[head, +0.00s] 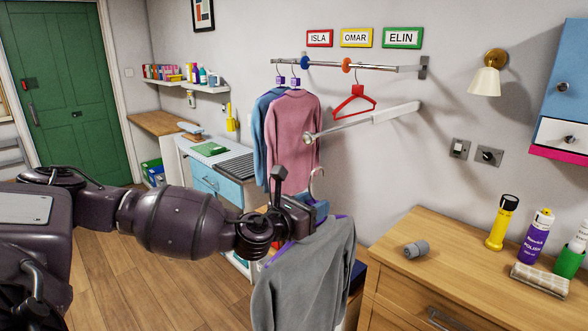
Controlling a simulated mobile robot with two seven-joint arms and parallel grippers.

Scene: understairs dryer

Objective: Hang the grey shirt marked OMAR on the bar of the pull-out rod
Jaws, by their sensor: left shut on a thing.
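The grey shirt (305,285) hangs on a purple hanger (272,256). A pale hook (316,182) rises above it. My left gripper (300,212) is shut around the top of the hanger, just below the hook, partly hiding it. I cannot read any OMAR mark on the shirt. The pull-out rod (365,121) juts from the wall to a round knob end (308,138). The hook appears below that knob end in the picture, apart from it. Its bar looks bare. My right gripper is not in view.
A wall rail (385,68) above holds blue and pink shirts (292,135) and an empty red hanger (354,102), under ISLA, OMAR and ELIN signs (356,37).

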